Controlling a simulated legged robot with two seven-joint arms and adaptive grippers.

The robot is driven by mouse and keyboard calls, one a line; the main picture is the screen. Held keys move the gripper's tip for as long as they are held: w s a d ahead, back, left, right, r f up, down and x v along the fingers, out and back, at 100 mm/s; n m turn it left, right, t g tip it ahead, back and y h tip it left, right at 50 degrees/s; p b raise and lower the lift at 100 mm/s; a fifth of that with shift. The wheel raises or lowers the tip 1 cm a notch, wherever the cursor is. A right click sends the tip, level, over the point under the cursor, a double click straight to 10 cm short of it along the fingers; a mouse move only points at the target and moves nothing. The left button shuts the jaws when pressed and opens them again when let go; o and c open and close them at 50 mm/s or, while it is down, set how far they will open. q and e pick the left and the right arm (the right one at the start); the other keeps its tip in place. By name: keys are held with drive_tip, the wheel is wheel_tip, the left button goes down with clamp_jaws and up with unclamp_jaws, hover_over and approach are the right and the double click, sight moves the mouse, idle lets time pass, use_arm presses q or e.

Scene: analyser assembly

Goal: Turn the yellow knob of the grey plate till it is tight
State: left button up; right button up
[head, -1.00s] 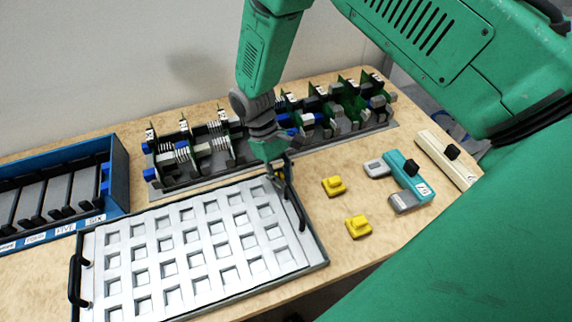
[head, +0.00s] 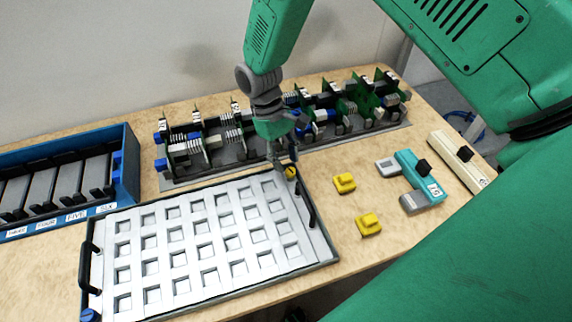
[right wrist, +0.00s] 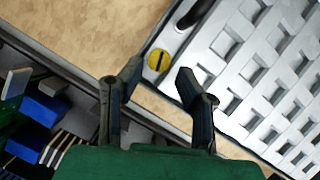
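The grey plate (head: 318,262) lies flat on the table with a light grid of square pockets. Its yellow knob (head: 291,172) sits at the far right corner, partly beside my fingers. In the right wrist view the knob (right wrist: 158,60) is round with a dark slot, beyond the fingertips and roughly between them. My right gripper (head: 284,162) is just above the corner. In the right wrist view the gripper (right wrist: 158,80) has its fingers apart with nothing between them. How tight the knob is cannot be seen. My left gripper is not in view.
A rack of circuit boards (head: 175,186) stands close behind the plate. A blue bin (head: 130,180) is at left. Two loose yellow pieces (head: 344,183), a teal module (head: 421,174) and a cream module (head: 455,160) lie at right. Black handles (head: 86,268) rise from the plate.

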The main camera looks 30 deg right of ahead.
drive_tip(key=v, duration=0.9)
drive_tip(key=shift+w+a, duration=0.4)
drive_tip(key=shift+w, duration=0.05)
drive_tip(key=shift+o, duration=1.4)
drive_tip(key=shift+d, duration=0.1)
drive_tip(key=n+t+h+b, duration=0.5)
drive_tip(key=n+b, duration=0.6)
drive_tip(key=n, duration=0.9)
approach(290, 170)
drive_tip(key=shift+t+y, duration=0.4)
drive_tip(key=shift+y, duration=0.3)
drive_tip(key=b+x, duration=0.1)
drive_tip(key=x, duration=0.2)
drive_tip(key=b+x, duration=0.1)
drive_tip(key=x, duration=0.2)
drive_tip(key=d+b+x, duration=0.1)
drive_tip(key=x, duration=0.2)
drive_tip(key=shift+s+d+f+b, duration=0.2)
drive_tip(key=shift+s+b, duration=0.1)
drive_tip(key=shift+b, duration=0.1)
drive_tip(key=shift+r, duration=0.1)
drive_tip(key=shift+c, duration=0.5)
